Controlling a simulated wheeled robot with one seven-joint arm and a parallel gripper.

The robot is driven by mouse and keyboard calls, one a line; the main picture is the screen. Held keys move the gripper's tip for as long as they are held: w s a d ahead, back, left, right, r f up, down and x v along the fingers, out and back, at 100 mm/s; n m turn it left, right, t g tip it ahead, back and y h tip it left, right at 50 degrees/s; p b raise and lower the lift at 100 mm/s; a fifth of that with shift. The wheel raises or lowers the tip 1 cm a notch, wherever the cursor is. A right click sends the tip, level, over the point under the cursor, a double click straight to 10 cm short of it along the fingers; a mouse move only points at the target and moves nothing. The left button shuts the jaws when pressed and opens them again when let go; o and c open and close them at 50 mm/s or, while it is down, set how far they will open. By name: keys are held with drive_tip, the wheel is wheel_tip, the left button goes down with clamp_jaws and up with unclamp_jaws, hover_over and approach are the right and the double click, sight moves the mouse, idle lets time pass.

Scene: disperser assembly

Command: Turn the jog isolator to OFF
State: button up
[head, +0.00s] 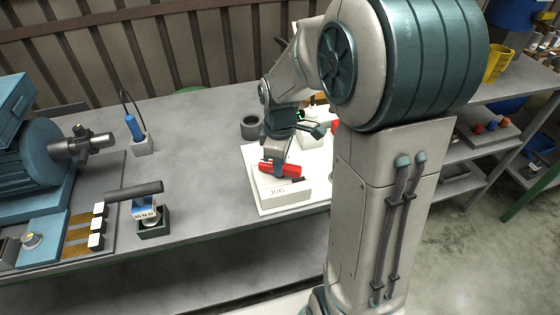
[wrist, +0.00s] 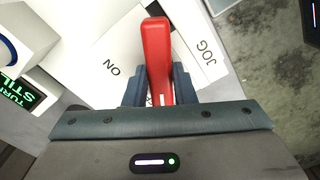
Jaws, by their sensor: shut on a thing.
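The jog isolator is a pale box marked JOG (head: 285,195) on a white board, with a red handle (head: 283,169) on top. My gripper (head: 274,164) is over the box, pointing down at the handle. In the wrist view, my gripper (wrist: 160,90) is shut on the red handle (wrist: 156,55), with a dark finger on each side. The box top (wrist: 112,60) shows the word ON left of the handle and JOG to its right. The handle's lower end and most of any other marking are hidden by my gripper.
A white board (head: 252,160) bears the isolator and other devices, partly hidden by my arm. A dark cup (head: 250,127) stands behind it.

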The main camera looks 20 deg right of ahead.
drive_tip(key=n+p, duration=0.1)
drive_tip(key=n, duration=0.5)
drive_tip(key=shift+r, duration=0.1)
idle(0.6)
drive_tip(key=o, duration=1)
wheel_tip(320, 180, up, 14)
drive_tip(key=shift+f, duration=0.15)
drive_tip(key=shift+s, duration=0.1)
